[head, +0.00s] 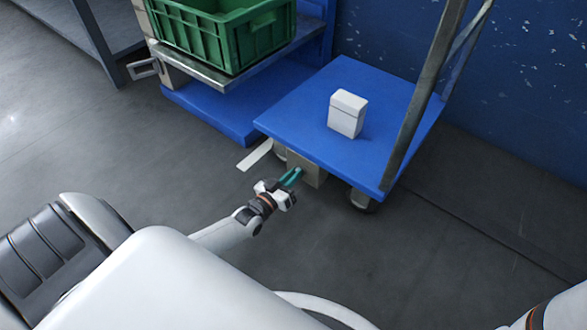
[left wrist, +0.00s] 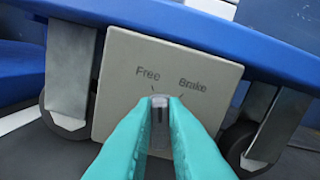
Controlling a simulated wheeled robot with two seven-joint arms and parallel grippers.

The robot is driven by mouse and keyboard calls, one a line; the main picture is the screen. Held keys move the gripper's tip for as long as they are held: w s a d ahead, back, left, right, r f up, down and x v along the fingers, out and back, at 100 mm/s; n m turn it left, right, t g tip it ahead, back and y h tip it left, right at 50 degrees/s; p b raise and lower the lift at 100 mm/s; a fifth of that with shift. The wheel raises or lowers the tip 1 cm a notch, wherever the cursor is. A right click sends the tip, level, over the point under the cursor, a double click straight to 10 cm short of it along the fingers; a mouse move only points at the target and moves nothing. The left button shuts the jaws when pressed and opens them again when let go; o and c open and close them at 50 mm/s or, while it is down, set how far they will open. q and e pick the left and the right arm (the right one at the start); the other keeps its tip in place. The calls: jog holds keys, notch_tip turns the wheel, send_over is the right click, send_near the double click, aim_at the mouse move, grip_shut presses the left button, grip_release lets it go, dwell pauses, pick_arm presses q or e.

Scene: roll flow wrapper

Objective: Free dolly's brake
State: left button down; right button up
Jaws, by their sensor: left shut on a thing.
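The blue dolly (head: 390,100) stands at the right of the head view, its brake plate (head: 314,173) below the near edge. The left wrist view shows this beige plate (left wrist: 115,75) close up, with "Free" at left and "Brake" at right. A small grey brake lever (left wrist: 159,125) sticks out from it below the words. My left gripper (head: 297,173) has its teal fingers shut on the lever, one on each side. The lever looks near the mark under "Free"; the fingers partly hide it, so its exact setting is unclear. My right gripper is not in view.
A white box (head: 346,118) stands on the dolly deck. A caster (head: 362,200) shows under its near right corner. A green crate (head: 235,45) sits on a metal-edged shelf at the upper left. The grey floor (head: 160,150) left of my arm is clear.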

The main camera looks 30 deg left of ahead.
pick_arm(q)
jog(key=shift+a+n, duration=0.1)
jog(key=shift+n, duration=1.2)
jog(key=shift+f, duration=0.1)
jog(key=c, duration=1.5)
grip_release()
jog(key=shift+o, duration=0.2)
